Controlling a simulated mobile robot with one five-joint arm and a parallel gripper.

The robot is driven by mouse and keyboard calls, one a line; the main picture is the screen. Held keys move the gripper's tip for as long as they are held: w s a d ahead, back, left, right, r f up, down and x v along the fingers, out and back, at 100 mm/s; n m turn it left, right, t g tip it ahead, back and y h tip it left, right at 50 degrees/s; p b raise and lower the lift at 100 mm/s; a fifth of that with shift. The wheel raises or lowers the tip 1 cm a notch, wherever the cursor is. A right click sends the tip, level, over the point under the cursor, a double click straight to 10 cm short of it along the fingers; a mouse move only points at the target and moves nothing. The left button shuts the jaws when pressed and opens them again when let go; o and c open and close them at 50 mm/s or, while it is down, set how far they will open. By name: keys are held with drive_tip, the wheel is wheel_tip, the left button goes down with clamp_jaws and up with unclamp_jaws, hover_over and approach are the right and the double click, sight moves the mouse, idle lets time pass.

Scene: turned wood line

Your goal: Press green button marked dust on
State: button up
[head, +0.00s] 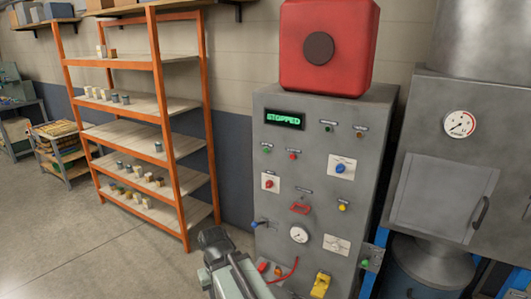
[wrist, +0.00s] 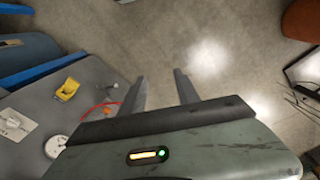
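The grey control panel (head: 285,225) stands ahead in the head view. A small green button (head: 265,150) sits at its upper left, beside a red one. Another green button (head: 365,263) is on a small grey box at the panel's lower right edge. A dark greenish round part (head: 328,128) is near the display. The labels are too small to read, so I cannot tell which is marked dust on. My gripper (wrist: 158,86) is open and empty, its two fingers apart over bare floor beside the panel (wrist: 95,85). No green button is clear in the wrist view.
The panel also bears a STOPPED display (head: 284,119), a gauge (head: 299,234), a red cable and a yellow part (head: 320,285). A red box (head: 328,48) sits on top. A grey machine (head: 440,180) stands right; an orange shelf (head: 160,130) stands left. Floor between is clear.

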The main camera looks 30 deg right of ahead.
clamp_jaws()
idle(1.4)
